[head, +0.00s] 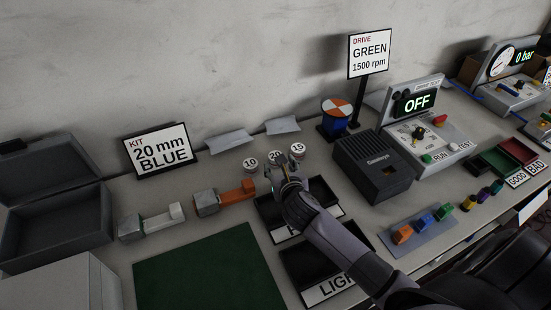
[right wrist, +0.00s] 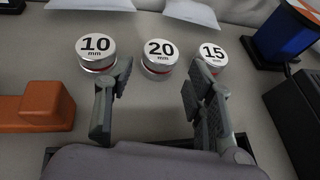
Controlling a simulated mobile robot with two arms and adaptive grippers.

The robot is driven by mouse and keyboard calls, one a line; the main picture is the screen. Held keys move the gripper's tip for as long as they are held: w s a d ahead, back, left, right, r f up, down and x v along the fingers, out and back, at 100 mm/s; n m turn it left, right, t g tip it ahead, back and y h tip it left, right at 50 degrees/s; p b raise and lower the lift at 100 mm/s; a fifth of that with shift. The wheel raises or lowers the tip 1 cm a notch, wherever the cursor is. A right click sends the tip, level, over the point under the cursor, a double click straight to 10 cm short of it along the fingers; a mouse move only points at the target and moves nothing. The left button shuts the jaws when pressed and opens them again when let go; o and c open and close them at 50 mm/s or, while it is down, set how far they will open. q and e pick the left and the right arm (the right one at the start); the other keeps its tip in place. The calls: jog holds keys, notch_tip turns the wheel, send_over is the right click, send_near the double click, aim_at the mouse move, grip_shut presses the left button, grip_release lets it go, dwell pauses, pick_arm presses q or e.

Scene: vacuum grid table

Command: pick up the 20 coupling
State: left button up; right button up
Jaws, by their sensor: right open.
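The 20 coupling (right wrist: 159,57) is a short silver cylinder with a white top marked 20 mm and a reddish band low on its side. It stands upright on the table, between the 10 coupling (right wrist: 96,52) and the 15 coupling (right wrist: 213,55). In the head view the 20 coupling (head: 274,157) is partly hidden by my right gripper (head: 278,175). In the right wrist view my right gripper (right wrist: 158,92) is open and empty, its fingers spread on the near side of the 20 coupling, which shows beyond the gap. My left gripper is out of view.
Black trays (head: 262,215) lie under and in front of my right arm. An orange-jawed tool (head: 238,193) lies left of the couplings. A dark box (head: 374,167) stands to the right. White packets (head: 231,141) lie behind, by the wall. A green mat (head: 210,270) is at front left.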

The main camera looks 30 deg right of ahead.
aim_at(275, 155)
jog(key=shift+r+p+x, duration=0.1)
jog(key=shift+p+x, duration=0.1)
jog(key=shift+x, duration=1.55)
jog(key=shift+r+p+x, duration=0.15)
jog(key=shift+p+x, duration=0.05)
jog(key=shift+x, duration=1.55)
jog(key=shift+w, duration=0.1)
jog(key=shift+r, duration=0.1)
jog(key=c, duration=1)
jog(key=shift+c, duration=0.2)
